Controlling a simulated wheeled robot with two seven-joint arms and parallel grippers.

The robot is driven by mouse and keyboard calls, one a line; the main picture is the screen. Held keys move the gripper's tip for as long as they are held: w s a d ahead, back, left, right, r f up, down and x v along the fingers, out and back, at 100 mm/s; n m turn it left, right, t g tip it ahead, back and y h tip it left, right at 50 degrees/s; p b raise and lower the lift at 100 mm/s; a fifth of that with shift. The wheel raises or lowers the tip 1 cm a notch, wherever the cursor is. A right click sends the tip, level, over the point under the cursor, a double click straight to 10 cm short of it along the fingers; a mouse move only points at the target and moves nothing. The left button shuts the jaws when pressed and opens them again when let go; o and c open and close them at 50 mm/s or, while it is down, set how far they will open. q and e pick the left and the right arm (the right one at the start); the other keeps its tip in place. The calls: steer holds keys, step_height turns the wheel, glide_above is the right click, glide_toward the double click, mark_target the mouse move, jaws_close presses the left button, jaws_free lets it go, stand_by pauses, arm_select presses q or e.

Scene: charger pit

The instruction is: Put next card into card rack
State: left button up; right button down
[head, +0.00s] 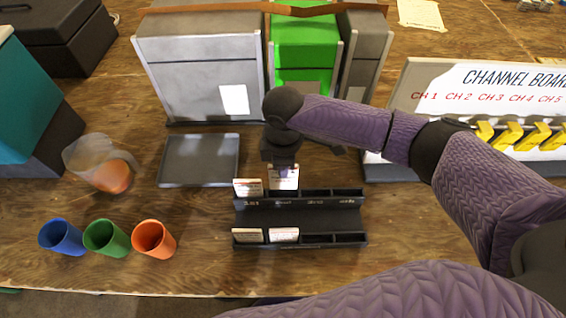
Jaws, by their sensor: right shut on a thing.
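The black card rack (327,199) stands near the front middle of the table in the head view. It has two rows of slots. A card (247,188) stands in the left slot of the back row. My right gripper (283,166) points down over the back row and is shut on a white card (284,180). That card is upright at the second back slot; I cannot tell how deep it sits. My left gripper is not in view.
An empty dark tray (199,160) lies left of the rack. Blue (63,237), green (106,238) and orange (153,239) cups stand at the front left. Grey (199,65) and green (304,50) boxes stand behind. A channel board (400,98) is at the right.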

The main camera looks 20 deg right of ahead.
steer(key=shift+f+b, duration=0.7)
steer(key=shift+f, duration=0.15)
steer(key=shift+f+b, duration=0.45)
steer(key=shift+f, duration=1.05)
steer(key=c, duration=0.7)
jaws_free()
steer(key=shift+o, duration=0.2)
step_height(320, 180, up, 9)
steer(key=p, duration=0.3)
steer(key=shift+r, duration=0.2)
steer(key=shift+r+p, duration=0.3)
